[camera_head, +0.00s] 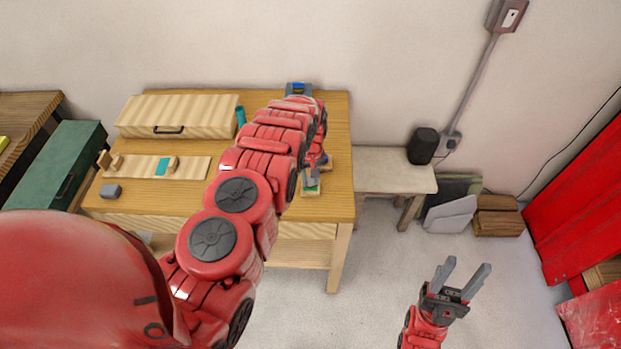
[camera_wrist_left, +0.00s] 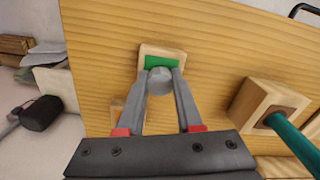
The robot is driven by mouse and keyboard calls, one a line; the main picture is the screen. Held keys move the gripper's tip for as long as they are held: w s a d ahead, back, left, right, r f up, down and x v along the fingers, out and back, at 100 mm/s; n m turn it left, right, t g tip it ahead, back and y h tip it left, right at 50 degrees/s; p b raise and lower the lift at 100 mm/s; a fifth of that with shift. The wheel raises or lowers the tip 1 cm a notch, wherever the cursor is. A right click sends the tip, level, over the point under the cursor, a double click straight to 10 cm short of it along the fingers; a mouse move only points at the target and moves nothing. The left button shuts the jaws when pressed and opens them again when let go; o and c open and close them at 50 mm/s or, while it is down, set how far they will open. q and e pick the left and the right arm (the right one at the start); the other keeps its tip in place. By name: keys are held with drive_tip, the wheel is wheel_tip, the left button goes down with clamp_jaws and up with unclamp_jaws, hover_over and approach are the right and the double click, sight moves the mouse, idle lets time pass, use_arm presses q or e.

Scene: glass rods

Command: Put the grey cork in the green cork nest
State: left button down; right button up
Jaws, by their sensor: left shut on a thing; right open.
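The grey cork (camera_wrist_left: 160,82) is between the fingertips of my left gripper (camera_wrist_left: 161,76), which is shut on it. The green cork nest (camera_wrist_left: 161,63) is a green patch on a small wooden block (camera_wrist_left: 146,50), just beyond the cork in the left wrist view. The cork overlaps the nest's near edge there; I cannot tell whether they touch. In the head view the green nest (camera_head: 312,190) lies near the table's right edge, with my left gripper (camera_head: 311,178) over it. My right gripper (camera_head: 466,277) is open and empty, over the floor right of the table.
A wooden block (camera_wrist_left: 250,110) holding a teal rod (camera_wrist_left: 292,146) stands beside my left gripper. An orange patch (camera_wrist_left: 117,112) partly shows behind a finger. On the table (camera_head: 338,130) are a wooden box (camera_head: 180,112), a long rack (camera_head: 190,168) and a grey block (camera_head: 111,191).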

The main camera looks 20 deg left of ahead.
use_arm(q)
drive_tip(key=shift+f, duration=0.2)
drive_tip(key=shift+r, duration=0.15)
drive_tip(key=shift+r+p, duration=0.3)
drive_tip(key=shift+r, duration=0.4)
drive_tip(key=shift+f+b, duration=0.7)
drive_tip(key=shift+f, duration=0.15)
idle(0.9)
drive_tip(key=c, duration=0.8)
unclamp_jaws()
drive_tip(key=shift+c, duration=0.2)
